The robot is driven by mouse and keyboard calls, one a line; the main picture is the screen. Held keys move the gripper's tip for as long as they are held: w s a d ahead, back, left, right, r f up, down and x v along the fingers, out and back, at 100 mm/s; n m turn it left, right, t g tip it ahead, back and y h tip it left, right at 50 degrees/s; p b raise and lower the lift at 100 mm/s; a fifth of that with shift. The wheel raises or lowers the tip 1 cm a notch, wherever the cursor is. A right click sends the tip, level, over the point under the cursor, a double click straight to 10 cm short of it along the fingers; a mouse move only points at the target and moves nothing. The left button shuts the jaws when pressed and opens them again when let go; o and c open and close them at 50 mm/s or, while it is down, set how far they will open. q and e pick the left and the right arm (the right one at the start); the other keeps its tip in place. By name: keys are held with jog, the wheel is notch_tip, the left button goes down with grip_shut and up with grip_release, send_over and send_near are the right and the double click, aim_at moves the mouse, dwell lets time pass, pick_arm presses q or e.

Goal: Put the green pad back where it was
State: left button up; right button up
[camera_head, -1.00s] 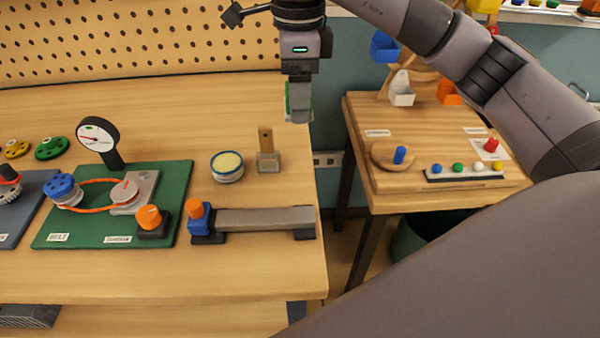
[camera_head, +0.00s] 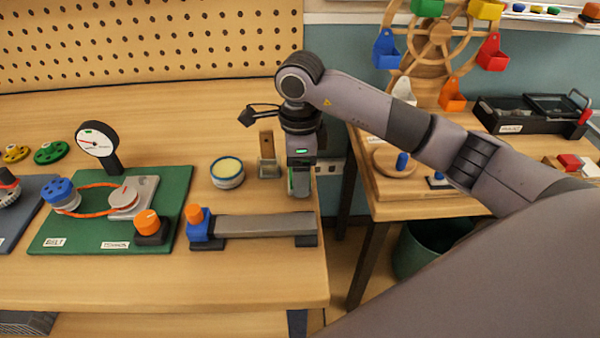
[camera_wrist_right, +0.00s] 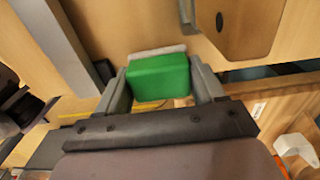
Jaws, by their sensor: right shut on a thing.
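My right gripper (camera_head: 299,190) is low over the right end of the workbench, shut on the green pad. My left gripper is not in view.
A round tin with a pale yellow top (camera_head: 227,172) stands left of the stand. A grey rail with a blue and orange knob end (camera_head: 262,225) lies in front. The green belt board (camera_head: 85,232) is further left. The bench's right edge is close, with a gap before the side table (camera_head: 440,205).

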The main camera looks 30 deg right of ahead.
jog(key=shift+f, duration=0.7)
jog(key=shift+f, duration=0.1)
jog(key=o, duration=1)
